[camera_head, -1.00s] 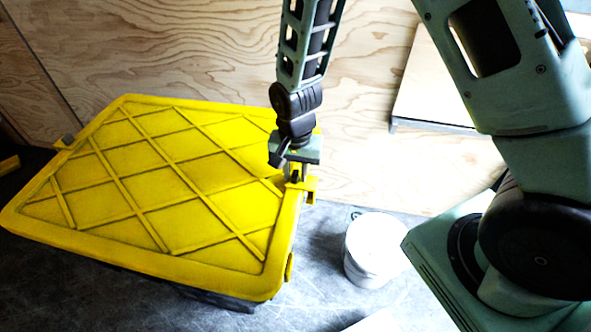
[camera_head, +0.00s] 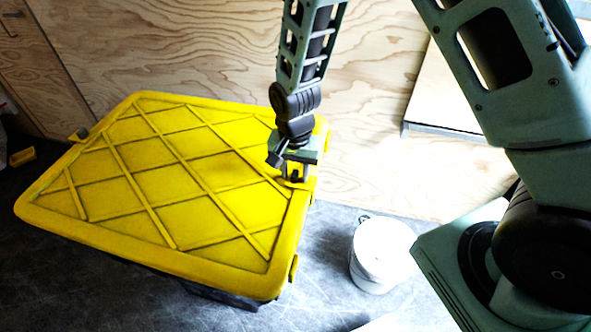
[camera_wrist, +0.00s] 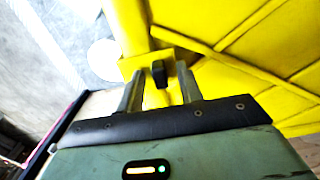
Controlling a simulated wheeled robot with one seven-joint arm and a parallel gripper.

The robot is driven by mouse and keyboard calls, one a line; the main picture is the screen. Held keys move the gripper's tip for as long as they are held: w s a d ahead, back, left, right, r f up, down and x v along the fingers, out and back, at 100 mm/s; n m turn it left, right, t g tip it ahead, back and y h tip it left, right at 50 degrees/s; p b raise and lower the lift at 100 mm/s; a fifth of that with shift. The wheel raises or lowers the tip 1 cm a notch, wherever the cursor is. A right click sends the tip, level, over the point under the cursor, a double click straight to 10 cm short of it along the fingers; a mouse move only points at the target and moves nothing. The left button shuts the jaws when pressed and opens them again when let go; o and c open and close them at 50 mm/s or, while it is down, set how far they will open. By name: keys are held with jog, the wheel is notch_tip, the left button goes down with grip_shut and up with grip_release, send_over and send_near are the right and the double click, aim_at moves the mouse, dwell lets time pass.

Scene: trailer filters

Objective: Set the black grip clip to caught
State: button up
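A large tote with a yellow ribbed lid (camera_head: 165,185) fills the left of the head view. A small black clip (camera_wrist: 159,74) shows in the wrist view on a yellow tab (camera_wrist: 133,64) at the lid's edge. My gripper (camera_wrist: 158,78) is open, with one finger on each side of the clip and a visible gap to both. In the head view my gripper (camera_head: 295,172) points down at the lid's right edge and hides the clip. Whether the clip is caught or free, I cannot tell.
A white bucket (camera_head: 382,254) stands on the grey floor right of the tote. A plywood wall (camera_head: 200,50) rises behind. Another yellow catch (camera_head: 293,268) sits on the lid's near right edge.

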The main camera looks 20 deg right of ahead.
notch_tip(320, 180, up, 17)
jog(key=shift+r+b, duration=0.2)
jog(key=shift+b, duration=0.15)
dwell(0.6)
